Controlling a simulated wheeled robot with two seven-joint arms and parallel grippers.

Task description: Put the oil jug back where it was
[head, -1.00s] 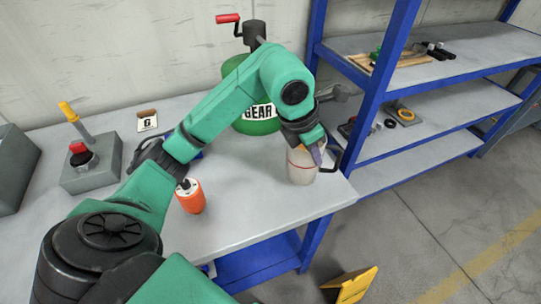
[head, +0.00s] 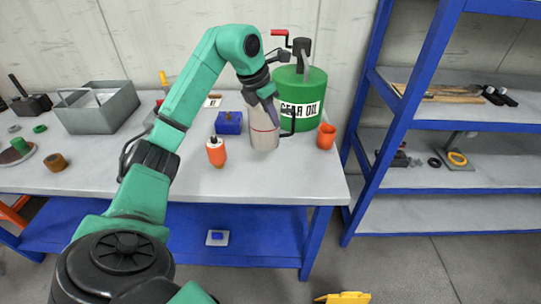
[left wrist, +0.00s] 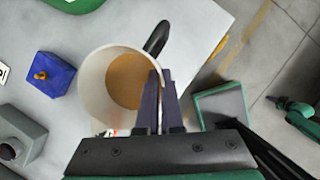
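The oil jug (head: 264,138) is a pale, upright jug with a red line and a black handle on its right side. In the head view it is at the worktable, in front of the green drum; I cannot tell whether its base touches the top. The left wrist view looks down into the jug (left wrist: 92,97), with brown liquid inside. My left gripper (head: 268,103) is at its rim, fingers pointing down. In the left wrist view its fingers (left wrist: 165,95) close on the jug's wall beside the handle. My right gripper is out of view.
A green gear oil drum (head: 312,92) stands behind the jug. An orange cup (head: 326,136) is to its right, a blue block (head: 229,123) and an orange bottle (head: 216,152) to its left. The table's front right stretch is clear. A blue shelf rack stands right.

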